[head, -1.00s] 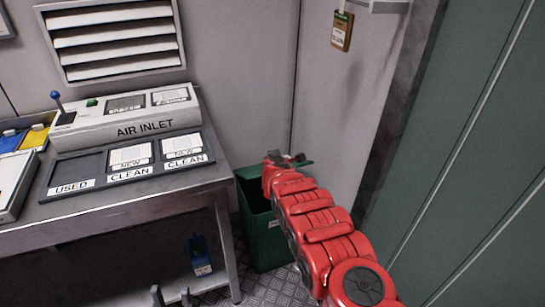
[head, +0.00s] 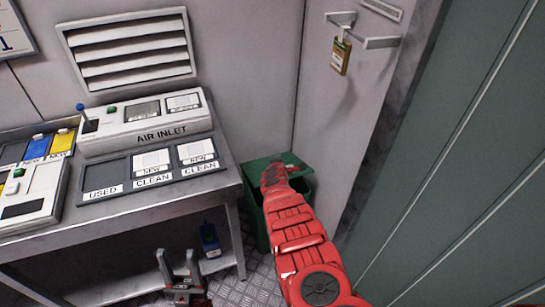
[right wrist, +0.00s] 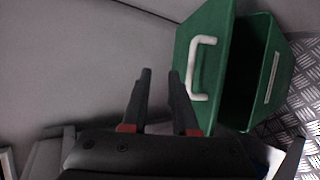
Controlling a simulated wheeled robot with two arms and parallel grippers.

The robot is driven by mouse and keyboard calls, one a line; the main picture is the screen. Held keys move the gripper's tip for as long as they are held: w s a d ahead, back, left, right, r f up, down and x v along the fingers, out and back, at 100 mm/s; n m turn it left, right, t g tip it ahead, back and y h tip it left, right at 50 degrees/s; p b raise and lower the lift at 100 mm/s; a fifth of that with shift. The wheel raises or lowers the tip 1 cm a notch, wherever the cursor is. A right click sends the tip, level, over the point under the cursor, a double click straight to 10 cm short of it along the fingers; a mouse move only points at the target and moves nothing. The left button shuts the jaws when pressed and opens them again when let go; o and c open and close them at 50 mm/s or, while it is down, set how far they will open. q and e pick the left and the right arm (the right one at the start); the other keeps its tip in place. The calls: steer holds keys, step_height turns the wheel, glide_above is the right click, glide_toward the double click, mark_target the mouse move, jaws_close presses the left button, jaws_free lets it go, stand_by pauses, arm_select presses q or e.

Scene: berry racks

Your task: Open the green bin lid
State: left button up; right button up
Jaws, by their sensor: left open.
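The green bin (head: 262,232) stands on the floor right of the bench, against the wall. Its green lid (head: 262,166) is raised, and a dark opening shows below it. In the right wrist view the lid (right wrist: 220,45) is tilted away from the bin (right wrist: 262,75), with a white handle (right wrist: 206,68) on its face. My right gripper (right wrist: 157,75) is open and empty, with its fingers left of the handle. In the head view my red right arm covers part of the bin and lid. My left gripper (head: 180,270) is open and empty, low in front of the bench.
The metal bench (head: 130,220) with the air inlet panel (head: 160,130) stands left of the bin. A green-grey panel (head: 450,150) closes the right side.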

steer(key=p+v, duration=0.7)
steer(key=v, duration=0.3)
steer(key=shift+s+a+r, duration=0.15)
steer(key=shift+s, duration=0.2)
stand_by(0.3)
